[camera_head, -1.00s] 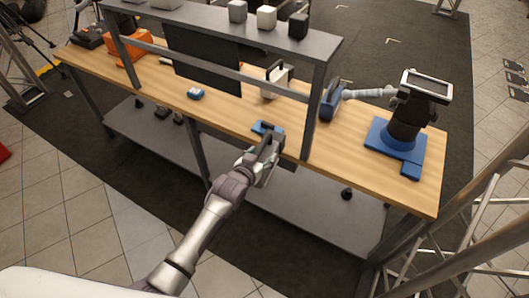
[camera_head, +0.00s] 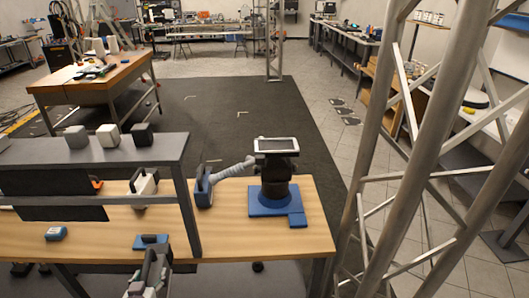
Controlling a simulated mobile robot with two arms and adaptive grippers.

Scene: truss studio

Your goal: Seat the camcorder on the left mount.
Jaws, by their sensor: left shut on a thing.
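My left gripper (camera_head: 154,264) is low in the head view, at the table's front edge. It is shut, with its dark fingers against a flat blue thing (camera_head: 150,241). Its fingers and wrist hide part of the grip, and I cannot tell whether this thing is the camcorder. A white device with a dark handle (camera_head: 143,186) stands behind it on the wooden table. A blue upright holder with a grey jointed arm (camera_head: 204,190) stands right of the shelf post. I cannot tell which thing is the left mount. My right gripper is not in view.
A black device with a pale-framed top (camera_head: 275,160) stands on a blue base (camera_head: 262,203) at the table's right. A grey shelf (camera_head: 100,152) with several small cubes spans the left. A small blue-white thing (camera_head: 56,233) lies at left. Metal truss (camera_head: 410,170) rises at right.

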